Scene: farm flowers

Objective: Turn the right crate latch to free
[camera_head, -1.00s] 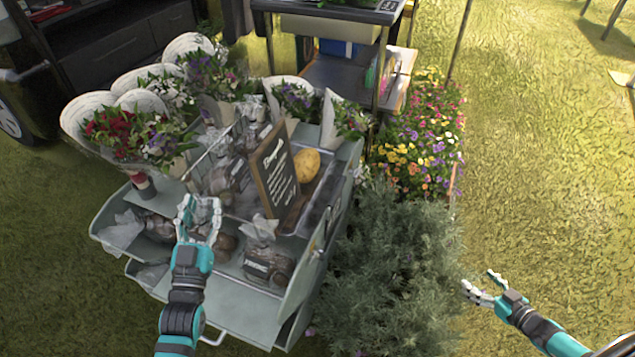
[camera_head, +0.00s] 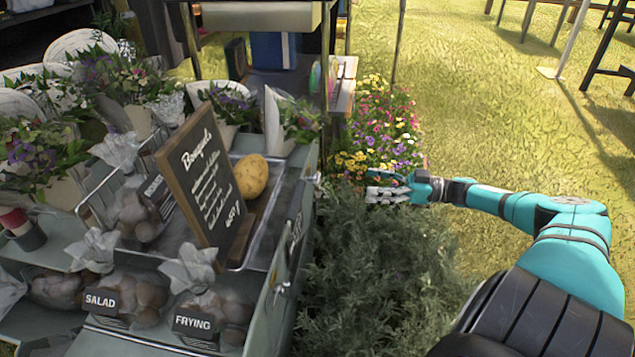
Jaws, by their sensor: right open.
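The grey-green crate stand (camera_head: 301,215) fills the left half of the head view, and its right side panel faces my right arm. A small metal fitting (camera_head: 317,180) shows on the far part of that panel, and another (camera_head: 284,287) sits nearer and lower. I cannot tell which is the latch or how it is turned. My right gripper (camera_head: 374,188) is open and empty, its fingers pointing left toward the panel. It appears apart from the far fitting, over the bush. My left gripper is out of view.
A leafy bush (camera_head: 370,270) grows along the crate's right side, with bright flowers (camera_head: 385,130) behind it. A bouquet sign (camera_head: 205,180), a potato (camera_head: 251,175) and bags of potatoes (camera_head: 205,310) are on the stand. Open grass (camera_head: 480,110) lies to the right.

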